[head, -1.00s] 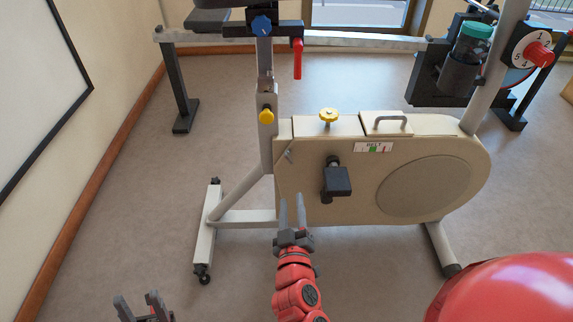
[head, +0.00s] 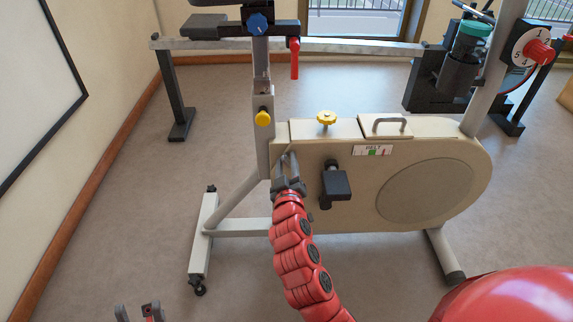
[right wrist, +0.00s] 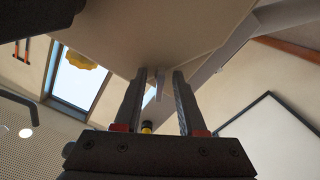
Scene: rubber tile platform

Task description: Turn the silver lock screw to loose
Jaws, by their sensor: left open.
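The silver lock screw (right wrist: 159,84) shows in the right wrist view as a small thin grey piece by the beige housing (head: 345,205), between my fingertips. In the head view my right gripper mostly hides it, at the housing's upper left side. My right gripper (head: 288,160) points up at that spot; it also shows in the right wrist view (right wrist: 161,75), its fingers apart with a gap on both sides of the screw. I cannot tell whether either finger touches it. My left gripper (head: 138,311) is open and empty at the bottom left edge, far from the bike.
A black pedal block (head: 335,184) sticks out right of my right gripper. A yellow knob (head: 263,118) is on the post and another yellow knob (head: 327,118) tops the housing. The grey frame foot (head: 204,235) stands at left. Floor to the left is clear.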

